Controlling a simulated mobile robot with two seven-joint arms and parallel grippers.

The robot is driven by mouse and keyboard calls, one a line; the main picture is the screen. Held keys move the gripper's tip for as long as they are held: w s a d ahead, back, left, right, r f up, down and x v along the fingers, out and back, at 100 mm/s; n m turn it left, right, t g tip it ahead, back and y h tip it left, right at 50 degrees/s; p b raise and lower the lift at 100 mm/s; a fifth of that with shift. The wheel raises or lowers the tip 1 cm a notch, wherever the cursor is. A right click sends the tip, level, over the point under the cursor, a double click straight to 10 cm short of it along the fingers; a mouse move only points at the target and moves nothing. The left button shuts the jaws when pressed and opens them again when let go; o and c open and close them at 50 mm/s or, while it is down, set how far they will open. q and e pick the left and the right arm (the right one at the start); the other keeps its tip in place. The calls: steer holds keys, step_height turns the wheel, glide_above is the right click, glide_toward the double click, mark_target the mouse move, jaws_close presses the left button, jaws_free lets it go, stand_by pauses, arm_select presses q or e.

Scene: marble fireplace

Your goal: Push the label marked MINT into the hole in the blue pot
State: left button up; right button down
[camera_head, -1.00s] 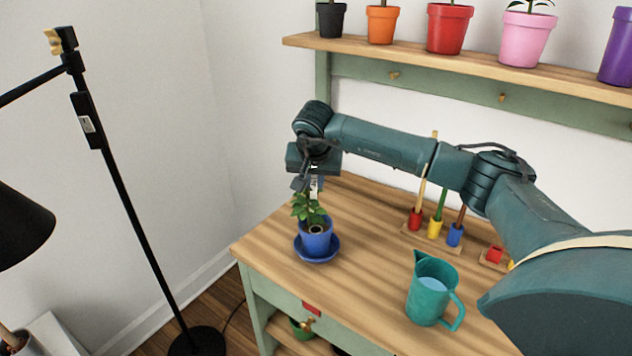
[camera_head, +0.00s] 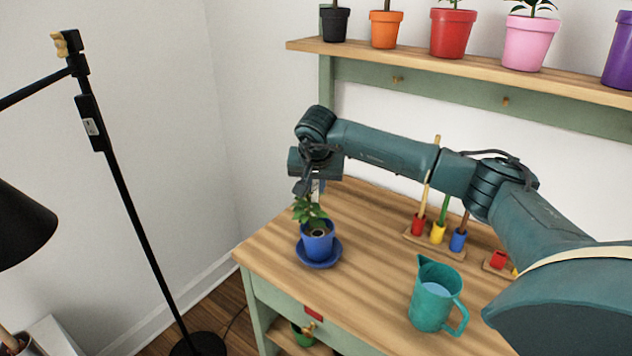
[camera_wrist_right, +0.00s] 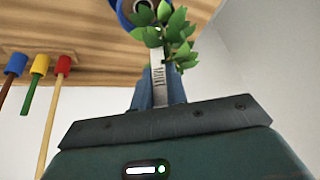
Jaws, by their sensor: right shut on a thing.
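The blue pot (camera_head: 318,245) stands upright on a blue saucer (camera_head: 330,258) near the table's left front edge, with a leafy plant (camera_head: 308,211) in it. My right gripper (camera_head: 316,190) is above and just behind the plant, pointing down. It is shut on a pale label, which shows best in the right wrist view (camera_wrist_right: 158,85), upright between the blue fingers (camera_wrist_right: 158,98). Its dark lettering is too small to read surely. My left gripper is not in view.
A teal jug (camera_head: 433,298) stands at the table's front right. A wooden holder (camera_head: 434,243) with coloured tools stands behind it. A shelf (camera_head: 430,62) with several potted plants runs above. A black floor lamp (camera_head: 118,180) stands left of the table.

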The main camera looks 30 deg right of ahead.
mark_target(315, 196)
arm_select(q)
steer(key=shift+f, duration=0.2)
arm_select(e)
steer(key=shift+g, duration=0.6)
steer(key=f, duration=0.1)
steer(key=s+f, duration=0.1)
steer(key=f, duration=0.1)
steer(key=s+f, duration=0.1)
steer(key=shift+f, duration=0.15)
steer(key=c, duration=1.8)
jaws_free()
steer(key=shift+w+d+f, duration=0.1)
steer(key=shift+w+f, duration=0.1)
steer(key=shift+w, duration=0.1)
steer(key=shift+o, duration=0.6)
steer(key=shift+w+d+f, duration=0.25)
steer(key=shift+w, duration=0.15)
steer(key=shift+o, duration=0.8)
steer(key=shift+r, duration=0.2)
steer(key=shift+o, duration=1)
steer(key=shift+s+a+r, duration=0.15)
steer(key=shift+s+r, duration=0.05)
steer(key=shift+r, duration=0.15)
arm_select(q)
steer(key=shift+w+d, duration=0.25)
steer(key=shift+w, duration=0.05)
arm_select(e)
steer(key=shift+f, duration=0.1)
steer(key=shift+w, duration=0.1)
